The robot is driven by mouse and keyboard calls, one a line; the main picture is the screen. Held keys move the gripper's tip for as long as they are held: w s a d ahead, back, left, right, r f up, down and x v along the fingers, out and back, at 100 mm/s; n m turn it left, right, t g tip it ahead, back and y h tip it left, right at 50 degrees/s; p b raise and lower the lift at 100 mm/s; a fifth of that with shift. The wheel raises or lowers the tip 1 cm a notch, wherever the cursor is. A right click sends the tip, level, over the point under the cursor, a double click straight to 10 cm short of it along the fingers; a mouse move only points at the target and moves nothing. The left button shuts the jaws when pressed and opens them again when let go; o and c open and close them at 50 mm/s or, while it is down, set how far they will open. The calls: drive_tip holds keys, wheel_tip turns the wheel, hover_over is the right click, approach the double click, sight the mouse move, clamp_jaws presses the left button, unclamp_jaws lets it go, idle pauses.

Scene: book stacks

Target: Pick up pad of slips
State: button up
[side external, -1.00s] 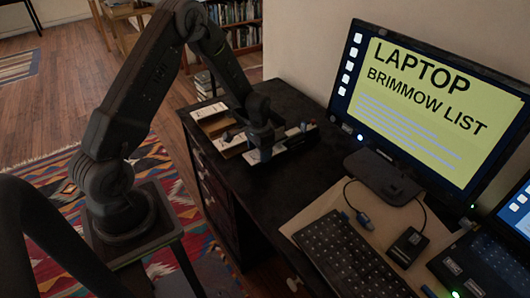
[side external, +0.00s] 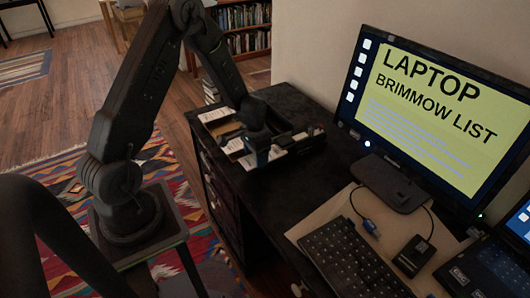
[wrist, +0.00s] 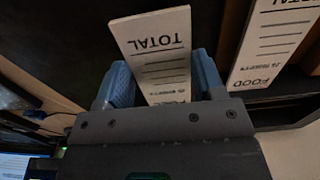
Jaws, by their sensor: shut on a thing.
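A white pad of slips (wrist: 153,42) headed TOTAL stands between the blue fingers of my gripper (wrist: 162,88) in the wrist view. The fingers are shut on its lower part. Its bottom end is hidden behind the gripper body. In the side view my gripper (side external: 257,158) points down over the dark tray on the desk. The gripped pad is hard to make out there, so I cannot tell whether it is clear of the tray.
A second pad headed FOOD (wrist: 272,42) lies to the right in the wrist view. Other white slips (side external: 214,115) lie in the tray's left part. Bare desk (side external: 285,190) lies in front of the tray.

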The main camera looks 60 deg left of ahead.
drive_tip(key=s, duration=1.4)
wheel_tip(320, 180, up, 6)
idle(0.5)
drive_tip(key=w+a+n, duration=0.3)
drive_tip(key=w, duration=0.2)
drive_tip(key=w+a+n, duration=0.2)
drive_tip(key=w+a, duration=0.1)
drive_tip(key=w, duration=0.2)
drive_tip(key=w+a+n, duration=0.3)
drive_tip(key=w, duration=0.3)
drive_tip(key=shift+a+r+n, duration=0.3)
drive_tip(key=shift+a+r, duration=0.05)
drive_tip(key=w+a+n, duration=0.5)
drive_tip(key=w+n, duration=0.4)
drive_tip(key=w, duration=0.3)
drive_tip(key=shift+w+a+f, duration=0.1)
drive_tip(key=shift+w+f, duration=0.05)
drive_tip(key=shift+f, duration=1.7)
drive_tip(key=shift+w+f, duration=0.1)
drive_tip(key=shift+f, duration=1.75)
